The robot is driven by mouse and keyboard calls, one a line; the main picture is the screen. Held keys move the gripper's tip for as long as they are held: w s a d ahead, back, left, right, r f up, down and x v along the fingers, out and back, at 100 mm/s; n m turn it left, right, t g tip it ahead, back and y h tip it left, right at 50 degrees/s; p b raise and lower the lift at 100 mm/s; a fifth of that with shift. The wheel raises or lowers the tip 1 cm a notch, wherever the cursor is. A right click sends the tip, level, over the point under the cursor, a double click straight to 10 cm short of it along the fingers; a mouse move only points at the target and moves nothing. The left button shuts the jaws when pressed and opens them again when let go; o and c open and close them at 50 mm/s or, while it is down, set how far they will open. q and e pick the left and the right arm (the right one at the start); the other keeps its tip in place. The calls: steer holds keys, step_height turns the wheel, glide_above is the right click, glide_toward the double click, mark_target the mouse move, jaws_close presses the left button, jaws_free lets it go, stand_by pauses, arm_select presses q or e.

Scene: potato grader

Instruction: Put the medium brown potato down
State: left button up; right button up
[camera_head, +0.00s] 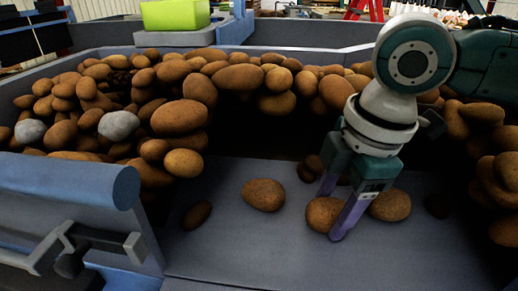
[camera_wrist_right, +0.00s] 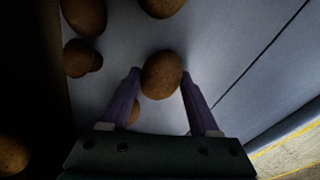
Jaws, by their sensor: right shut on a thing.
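The medium brown potato (camera_head: 322,214) is between the purple fingers of my right gripper (camera_head: 336,212), low over the grey sloping panel (camera_head: 240,250). In the right wrist view the potato (camera_wrist_right: 161,75) sits between the fingertips of the right gripper (camera_wrist_right: 160,76), which is shut on it. I cannot tell whether its underside touches the panel. One finger hides part of it in the head view. My left gripper is not in view.
On the panel lie another brown potato (camera_head: 263,195) to the left, one (camera_head: 390,206) close on the right, and a small dark one (camera_head: 197,215). A heap of potatoes (camera_head: 180,117) with grey stones (camera_head: 118,125) lies behind. A metal bracket (camera_head: 80,245) stands front left.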

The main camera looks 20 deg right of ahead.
steer(key=shift+f, duration=0.1)
steer(key=o, duration=1.4)
steer(key=shift+o, duration=0.2)
step_height(320, 180, up, 12)
steer(key=s+p, duration=0.2)
steer(key=p, duration=0.1)
steer(key=s+a+f+m+t, duration=0.1)
steer(key=s+a+f+m, duration=0.3)
steer(key=s+a+f+m+t+y, duration=0.1)
steer(key=s+a+f+m, duration=0.3)
steer(key=s, duration=0.1)
steer(key=shift+f+m+y, duration=0.1)
steer(key=shift+m+y, duration=0.2)
steer(key=s+d+m, duration=0.1)
steer(key=s+d+f+m+h, duration=0.1)
steer(key=s+d, duration=0.1)
steer(key=s+d+m+h, duration=0.1)
steer(key=m, duration=0.1)
steer(key=shift+s+d+f, duration=0.2)
steer(key=shift+s+f, duration=0.05)
steer(key=shift+s, duration=0.15)
